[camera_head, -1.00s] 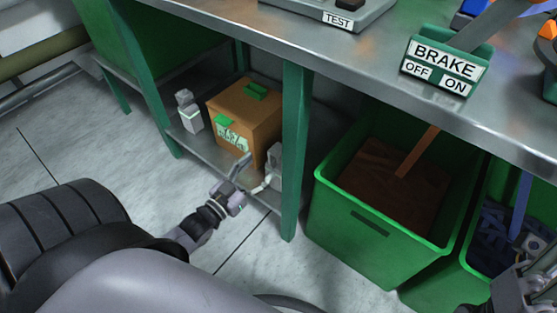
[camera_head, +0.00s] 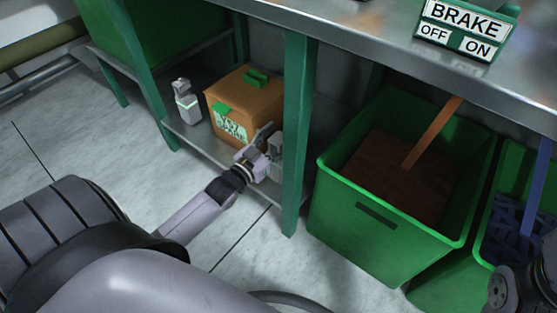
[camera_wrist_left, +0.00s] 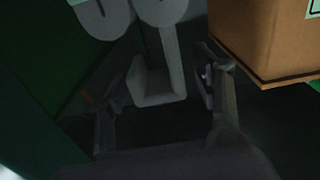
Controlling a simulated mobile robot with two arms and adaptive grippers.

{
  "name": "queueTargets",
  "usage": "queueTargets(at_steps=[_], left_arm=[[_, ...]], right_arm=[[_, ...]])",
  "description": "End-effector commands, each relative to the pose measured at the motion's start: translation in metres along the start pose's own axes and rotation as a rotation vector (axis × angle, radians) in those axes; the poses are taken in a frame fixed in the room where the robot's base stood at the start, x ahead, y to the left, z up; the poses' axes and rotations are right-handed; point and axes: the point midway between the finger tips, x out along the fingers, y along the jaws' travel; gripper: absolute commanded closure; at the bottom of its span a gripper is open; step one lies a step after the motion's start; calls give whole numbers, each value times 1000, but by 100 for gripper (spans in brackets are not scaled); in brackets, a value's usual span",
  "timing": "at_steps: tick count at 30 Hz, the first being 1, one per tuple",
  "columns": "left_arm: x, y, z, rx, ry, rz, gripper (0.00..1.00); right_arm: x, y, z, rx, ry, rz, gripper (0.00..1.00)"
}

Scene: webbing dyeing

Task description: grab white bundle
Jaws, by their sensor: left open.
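A pale grey-white bundle (camera_head: 275,146) stands on the low shelf under the bench, at the right end beside a green leg, partly hidden by my left gripper. In the left wrist view the white bundle (camera_wrist_left: 158,85) is upright, with rounded lobes at the top and a squared foot. My left gripper (camera_head: 264,141) is open beside it. In the wrist view the fingers of my left gripper (camera_wrist_left: 158,106) are spread on either side of the bundle's lower part. I cannot tell whether they touch it. The fingers of my right gripper do not show.
A brown box (camera_head: 262,100) with green clips stands on the shelf close by. A similar pale object (camera_head: 186,102) stands farther left. The green table leg (camera_head: 296,140) is just right of my left gripper. A green bin (camera_head: 350,222) stands beyond it.

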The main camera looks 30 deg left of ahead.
Motion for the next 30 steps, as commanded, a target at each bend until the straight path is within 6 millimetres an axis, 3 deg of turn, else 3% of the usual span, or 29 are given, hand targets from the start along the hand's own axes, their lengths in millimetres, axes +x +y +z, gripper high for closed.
queueTargets(at_steps=[2, 27, 30], left_arm=[[0, 0, 0, 0, 0, 0, 41], [0, 0, 0, 0, 0, 0, 97], [0, 0, 0, 0, 0, 0, 100]], right_arm=[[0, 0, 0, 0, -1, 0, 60], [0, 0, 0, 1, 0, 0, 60], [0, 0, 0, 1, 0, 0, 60]])
